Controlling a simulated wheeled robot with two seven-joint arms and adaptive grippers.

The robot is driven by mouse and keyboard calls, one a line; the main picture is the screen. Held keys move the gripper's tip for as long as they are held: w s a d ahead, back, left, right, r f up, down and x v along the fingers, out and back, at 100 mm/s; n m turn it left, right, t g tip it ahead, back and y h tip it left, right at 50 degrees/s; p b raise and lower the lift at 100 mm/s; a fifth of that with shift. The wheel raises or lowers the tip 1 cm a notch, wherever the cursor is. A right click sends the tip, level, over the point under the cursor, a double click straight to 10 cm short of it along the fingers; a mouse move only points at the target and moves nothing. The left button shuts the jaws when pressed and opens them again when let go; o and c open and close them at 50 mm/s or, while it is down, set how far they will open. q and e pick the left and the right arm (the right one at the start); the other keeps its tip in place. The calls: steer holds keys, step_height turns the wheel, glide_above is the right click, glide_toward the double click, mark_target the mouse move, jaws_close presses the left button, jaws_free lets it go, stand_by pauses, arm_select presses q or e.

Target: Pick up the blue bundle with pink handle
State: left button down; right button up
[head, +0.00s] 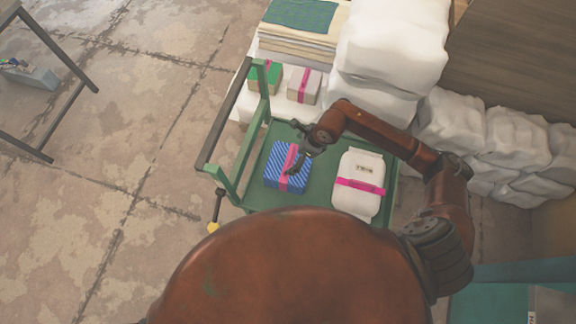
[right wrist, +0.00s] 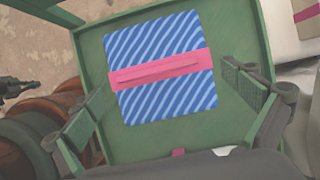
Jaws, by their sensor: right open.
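The blue bundle (head: 275,174) with white diagonal stripes lies on the green cart tray (head: 327,137). A pink band with a handle (head: 290,160) runs across its top. In the right wrist view the bundle (right wrist: 140,48) lies ahead of the fingers, with its pink handle (right wrist: 160,70) running nearly across the picture. My right gripper (head: 298,152) is above the bundle, at its upper right side in the head view. In the right wrist view the gripper (right wrist: 165,112) is open and empty, with a finger on each side.
A white package (head: 358,200) with a pink band lies on the tray to the right of the bundle. The cart's dark handle bar (head: 224,113) rises at the left. White sacks (head: 394,45) and smaller bundles (head: 304,86) stand behind. Open floor lies left.

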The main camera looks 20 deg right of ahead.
mark_target(289, 158)
steer(key=x, duration=0.2)
steer(key=b+x, duration=0.1)
steer(key=x, duration=0.1)
steer(key=shift+s+a+f, duration=0.15)
steer(key=shift+a+f, duration=0.1)
steer(key=shift+a, duration=0.05)
steer(key=shift+f, duration=0.2)
arm_select(q)
steer(key=shift+w+f, duration=0.4)
steer(key=shift+f, duration=0.15)
arm_select(e)
steer(key=shift+r, duration=0.1)
steer(key=shift+c, duration=0.6)
steer(key=c, duration=1.9)
arm_select(q)
steer(key=shift+s, duration=0.2)
arm_select(e)
steer(key=shift+a+r, duration=0.1)
steer(key=shift+c, duration=0.3)
steer(key=shift+r, duration=0.1)
